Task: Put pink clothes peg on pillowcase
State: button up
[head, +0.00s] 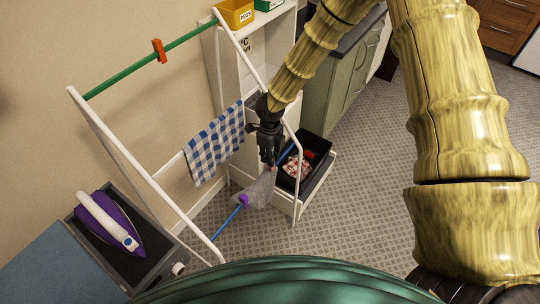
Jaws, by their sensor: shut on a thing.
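My gripper (269,155) points down over the blue rail and is shut on the pink clothes peg (272,168), of which only a small pink bit shows at the fingertips. A grey cloth that looks like the pillowcase (261,190) hangs over the blue rail just below the fingertips. A purple peg (243,201) sits on the rail at the cloth's lower-left edge. The gripper hides part of the rail and the cloth's upper end. I cannot tell whether the pink peg touches the cloth.
A blue checked towel (214,144) hangs on the white rack (150,173). An orange peg (159,51) sits on the green rail (130,75). A yellow pegs bin (234,14) stands on a shelf. A black crate (318,148) holds red checked cloth. An iron (110,222) rests lower left.

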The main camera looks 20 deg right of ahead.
jog(key=shift+f+b, duration=1.1)
jog(key=shift+f, duration=1.05)
dwell(0.8)
jog(key=o, duration=0.8)
jog(key=shift+r, duration=0.1)
jog(key=shift+r+p, duration=2.75)
jog(key=shift+r, duration=0.75)
jog(key=shift+f, duration=0.1)
